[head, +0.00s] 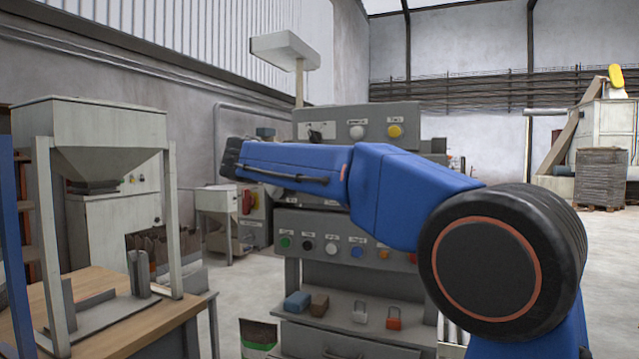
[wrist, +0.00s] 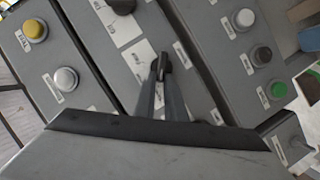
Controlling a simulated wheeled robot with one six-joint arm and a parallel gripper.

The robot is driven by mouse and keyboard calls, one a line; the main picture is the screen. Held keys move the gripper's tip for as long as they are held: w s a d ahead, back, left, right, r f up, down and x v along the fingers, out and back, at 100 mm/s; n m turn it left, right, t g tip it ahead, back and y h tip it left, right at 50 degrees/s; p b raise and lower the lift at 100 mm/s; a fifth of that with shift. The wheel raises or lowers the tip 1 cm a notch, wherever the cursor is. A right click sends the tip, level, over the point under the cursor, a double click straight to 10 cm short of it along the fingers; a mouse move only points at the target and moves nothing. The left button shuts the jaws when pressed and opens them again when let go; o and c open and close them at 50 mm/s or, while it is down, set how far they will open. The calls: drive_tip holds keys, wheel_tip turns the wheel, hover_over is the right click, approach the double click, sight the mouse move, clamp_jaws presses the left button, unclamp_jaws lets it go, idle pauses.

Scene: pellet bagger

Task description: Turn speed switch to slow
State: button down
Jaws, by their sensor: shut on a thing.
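In the wrist view my gripper (wrist: 161,72) is shut on a small black switch knob (wrist: 163,61), which I take to be the speed switch. The knob stands on a white label plate (wrist: 139,54) on the grey panel. The plate's marks are too small to read, so I cannot tell which setting the knob points to. A second black knob (wrist: 122,4) is on the same panel at the top edge of the view. In the head view my blue arm reaches across the grey control console (head: 328,222), and the switch and my fingertips are hidden.
In the wrist view, yellow (wrist: 35,30) and white (wrist: 66,79) buttons are at left, and a green button (wrist: 276,91) is at right. In the head view, a shelf below holds a blue block (head: 298,302) and a red padlock (head: 394,318). A hopper (head: 90,150) stands at left.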

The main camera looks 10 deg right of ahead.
drive_tip(key=shift+f, duration=0.1)
drive_tip(key=c, duration=1.8)
unclamp_jaws()
drive_tip(key=shift+d, duration=0.15)
drive_tip(key=v, duration=1.7)
drive_tip(key=shift+a, duration=0.2)
